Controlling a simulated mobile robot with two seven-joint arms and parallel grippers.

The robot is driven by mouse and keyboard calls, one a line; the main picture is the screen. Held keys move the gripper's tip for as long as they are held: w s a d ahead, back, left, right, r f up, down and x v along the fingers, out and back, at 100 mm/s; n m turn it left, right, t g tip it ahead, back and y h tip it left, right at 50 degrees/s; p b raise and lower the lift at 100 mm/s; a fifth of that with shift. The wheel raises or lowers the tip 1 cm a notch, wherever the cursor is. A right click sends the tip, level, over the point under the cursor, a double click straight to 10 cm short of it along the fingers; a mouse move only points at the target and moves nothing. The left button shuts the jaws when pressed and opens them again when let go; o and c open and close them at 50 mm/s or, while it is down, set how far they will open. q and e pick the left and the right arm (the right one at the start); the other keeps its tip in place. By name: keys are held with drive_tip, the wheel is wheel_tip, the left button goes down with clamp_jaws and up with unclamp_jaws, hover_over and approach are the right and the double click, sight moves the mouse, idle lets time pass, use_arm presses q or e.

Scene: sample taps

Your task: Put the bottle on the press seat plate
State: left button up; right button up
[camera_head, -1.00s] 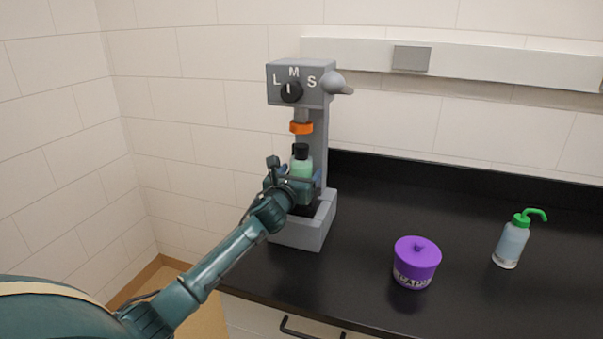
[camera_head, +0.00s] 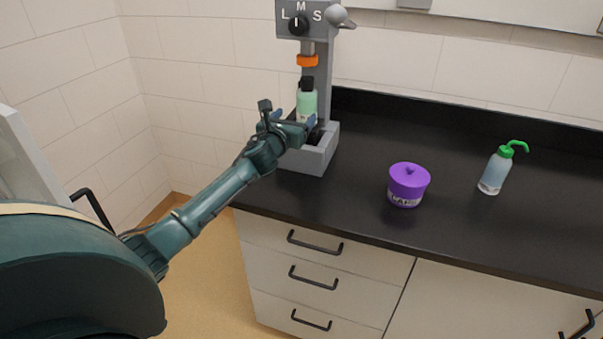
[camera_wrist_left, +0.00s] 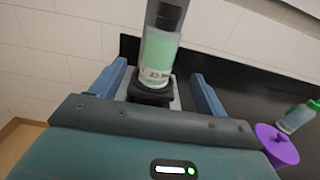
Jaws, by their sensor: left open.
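The bottle (camera_head: 307,103), pale green with a black cap, stands upright on the grey press (camera_head: 318,75), below its orange ring (camera_head: 307,60). In the left wrist view the bottle (camera_wrist_left: 158,60) has its base on the black seat plate (camera_wrist_left: 150,96). My left gripper (camera_head: 294,119) is open in front of the bottle and a little lower. In the left wrist view its blue fingers (camera_wrist_left: 157,88) are spread to either side, with gaps to the bottle. The gripper hides part of the seat plate in the head view. My right gripper is not in view.
A purple lidded jar (camera_head: 408,185) and a wash bottle with a green spout (camera_head: 497,168) stand on the black counter (camera_head: 360,150), right of the press. Drawers with dark handles (camera_head: 315,242) are below. The counter between press and jar is clear.

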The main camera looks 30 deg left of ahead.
use_arm(q)
drive_tip(key=s+d+f+n+g+h, duration=0.1)
drive_tip(key=s+d+f+n+h, duration=0.2)
drive_tip(key=s+d+f+n, duration=0.5)
drive_tip(key=s+d+f+n+g+h, duration=0.15)
drive_tip(key=s+d+f+n, duration=0.35)
drive_tip(key=d, duration=0.6)
drive_tip(key=s+d+f+n+g+h, duration=0.1)
drive_tip(key=s+d+f+n, duration=0.3)
drive_tip(key=s+f+n, duration=0.4)
drive_tip(key=s+d+f+n+g+h, duration=0.1)
drive_tip(key=s+d+f+n+g, duration=0.3)
drive_tip(key=s+f+n, duration=0.4)
drive_tip(key=s+n, duration=0.1)
drive_tip(key=s, duration=0.6)
drive_tip(key=shift+s+d+n, duration=0.2)
drive_tip(key=shift+s+n, duration=0.1)
drive_tip(key=shift+f, duration=0.1)
drive_tip(key=shift+c, duration=0.4)
